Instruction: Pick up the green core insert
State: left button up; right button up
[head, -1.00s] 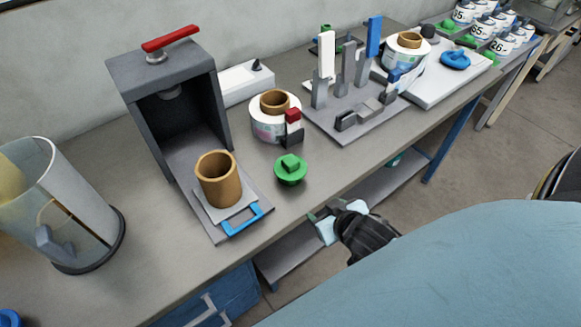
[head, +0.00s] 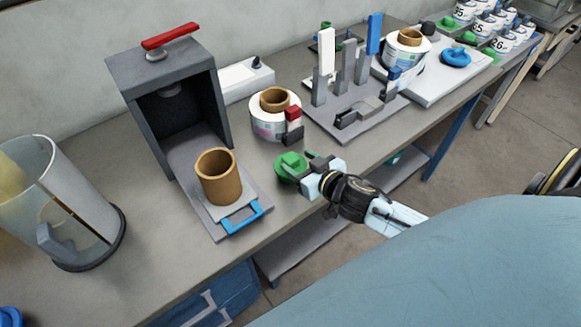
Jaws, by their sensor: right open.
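The green core insert (head: 287,165) is a round green piece with a raised knob, lying on the grey bench in front of the white label reel. My right gripper (head: 308,167) is open at its right side. The fingers reach toward the knob and overlap the insert's right edge in the picture. I cannot tell whether they touch it. My left gripper is not in view.
A brown core (head: 219,176) stands on the press's slide plate with a blue handle (head: 243,217), left of the insert. A label reel (head: 270,118) with a red-topped block (head: 293,119) stands just behind. A grey fixture plate (head: 345,135) is to the right. The bench's front edge runs close by.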

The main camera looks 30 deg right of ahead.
aim_at(292, 160)
jog(key=shift+f+x, duration=0.15)
jog(key=shift+x, duration=1.35)
jog(key=shift+f+x, duration=0.15)
jog(key=shift+x, duration=1.4)
jog(key=shift+s+a, duration=0.1)
jog(key=shift+r, duration=0.1)
jog(key=c, duration=1.1)
